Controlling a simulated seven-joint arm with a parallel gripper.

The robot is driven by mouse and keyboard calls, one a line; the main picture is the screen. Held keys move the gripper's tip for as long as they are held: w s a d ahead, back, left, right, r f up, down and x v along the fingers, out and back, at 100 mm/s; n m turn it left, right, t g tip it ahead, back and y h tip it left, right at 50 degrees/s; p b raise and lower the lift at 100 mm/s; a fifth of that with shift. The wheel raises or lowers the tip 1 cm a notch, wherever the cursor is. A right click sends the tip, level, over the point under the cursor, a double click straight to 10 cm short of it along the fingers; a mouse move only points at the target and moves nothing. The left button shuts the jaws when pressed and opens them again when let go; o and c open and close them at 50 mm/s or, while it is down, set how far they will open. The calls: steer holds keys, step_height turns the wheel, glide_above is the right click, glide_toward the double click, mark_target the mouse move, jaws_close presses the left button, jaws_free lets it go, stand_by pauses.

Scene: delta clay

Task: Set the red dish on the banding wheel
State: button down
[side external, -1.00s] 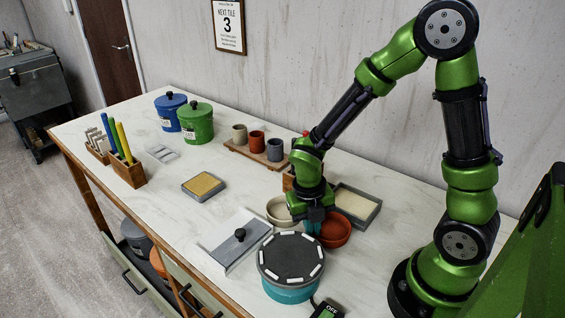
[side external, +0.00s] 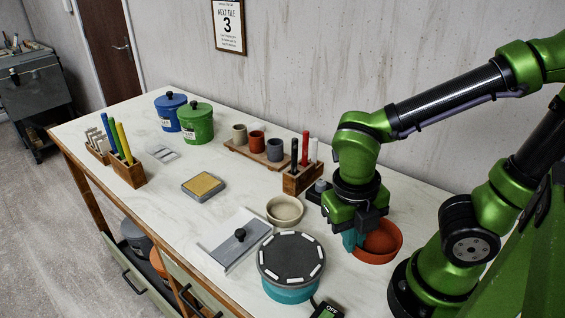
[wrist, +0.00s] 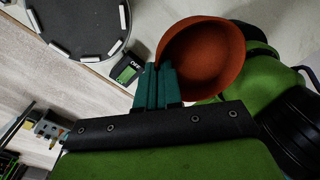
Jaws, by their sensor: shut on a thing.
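The red dish (side external: 384,243) is to the right of the banding wheel in the side view, near my arm's base. My gripper (side external: 352,241) is shut on its left rim, with the teal fingers pinching the wall. The wrist view shows the dish (wrist: 205,58) at the tips of my gripper (wrist: 158,84), its hollow empty. The dish looks raised off the table, but its exact height is unclear. The banding wheel (side external: 291,258) has a dark grey round top with white blocks around the edge and a teal base. Its top is bare; it also shows in the wrist view (wrist: 82,22).
A switch box marked OFF (side external: 327,309) sits beside the wheel. A wooden holder with upright tools (side external: 300,178) stands behind my gripper.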

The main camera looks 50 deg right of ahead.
steer(key=shift+s+d+f+m, duration=0.1)
steer(key=shift+s+f+m, duration=0.1)
steer(key=shift+s+m, duration=0.15)
glide_above(270, 260)
steer(key=shift+s+f, duration=0.1)
steer(key=shift+f, duration=0.6)
steer(key=shift+w+f, duration=0.2)
steer(key=shift+f, duration=1.6)
steer(key=shift+f, duration=0.15)
steer(key=c, duration=1.6)
jaws_free()
steer(key=shift+c, duration=0.2)
steer(key=o, duration=0.3)
steer(key=shift+o, duration=0.2)
